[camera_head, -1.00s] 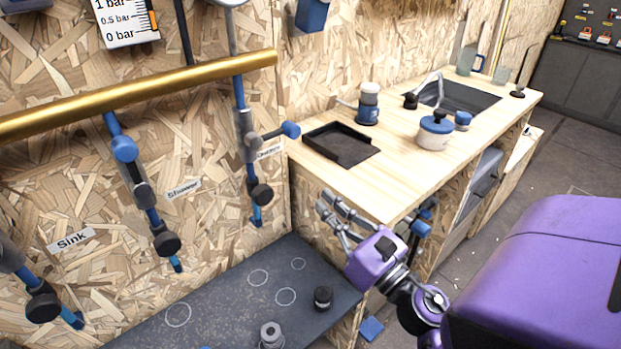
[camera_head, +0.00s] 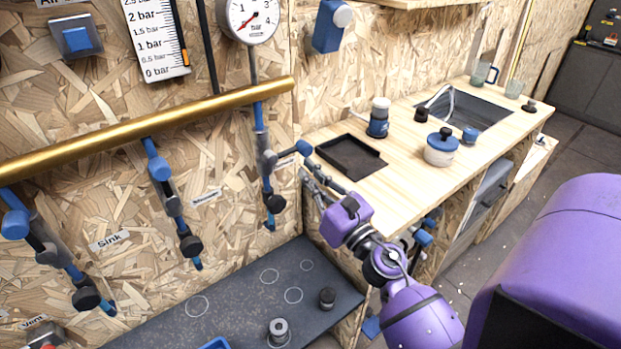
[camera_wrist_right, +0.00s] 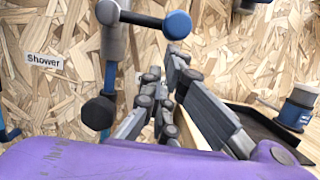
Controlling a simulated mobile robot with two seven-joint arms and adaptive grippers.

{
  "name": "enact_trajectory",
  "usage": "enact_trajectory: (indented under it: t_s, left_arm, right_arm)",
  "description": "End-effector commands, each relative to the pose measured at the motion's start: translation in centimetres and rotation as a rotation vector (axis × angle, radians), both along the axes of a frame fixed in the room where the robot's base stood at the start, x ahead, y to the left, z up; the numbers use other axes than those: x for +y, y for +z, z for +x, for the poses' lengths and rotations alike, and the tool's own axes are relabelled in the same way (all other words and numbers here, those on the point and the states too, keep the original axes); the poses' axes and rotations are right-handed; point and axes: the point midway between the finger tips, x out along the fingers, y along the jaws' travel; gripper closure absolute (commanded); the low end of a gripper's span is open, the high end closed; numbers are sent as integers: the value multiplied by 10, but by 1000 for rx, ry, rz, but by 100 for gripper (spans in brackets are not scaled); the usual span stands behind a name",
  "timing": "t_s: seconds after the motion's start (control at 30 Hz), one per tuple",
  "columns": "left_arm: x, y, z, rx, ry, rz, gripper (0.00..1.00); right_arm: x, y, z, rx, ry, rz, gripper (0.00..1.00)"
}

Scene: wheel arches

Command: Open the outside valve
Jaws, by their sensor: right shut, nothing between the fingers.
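The outside valve (camera_head: 268,160) is the rightmost of the valves on the pipes below the brass pipe, close to the counter corner. Its lever points right, out from the pipe, and ends in a blue tip (camera_head: 304,147). A small label beside it is partly hidden and hard to read. In the right wrist view the blue tip (camera_wrist_right: 177,24) is at top centre. My right gripper (camera_head: 308,174) is shut and empty, its fingertips just below the blue tip. The fingers also show in the wrist view (camera_wrist_right: 172,62); whether they touch the lever I cannot tell. My left gripper is not in view.
The shower valve (camera_head: 172,205) and sink valve (camera_head: 72,270) hang to the left. The brass pipe (camera_head: 150,128) runs above. The wooden counter (camera_head: 400,165) with a black tray (camera_head: 350,157) stands close on the right. A dark shelf (camera_head: 240,300) lies below.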

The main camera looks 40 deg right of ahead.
Motion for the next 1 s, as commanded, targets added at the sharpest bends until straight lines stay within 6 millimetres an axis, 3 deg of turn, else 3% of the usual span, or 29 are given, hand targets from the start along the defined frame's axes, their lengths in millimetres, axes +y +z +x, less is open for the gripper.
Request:
enact_trajectory:
  t_s: [1.0]
  left_arm:
    - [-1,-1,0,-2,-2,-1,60]
  right_arm:
    - [-8,9,0,-4,1,-137,100]
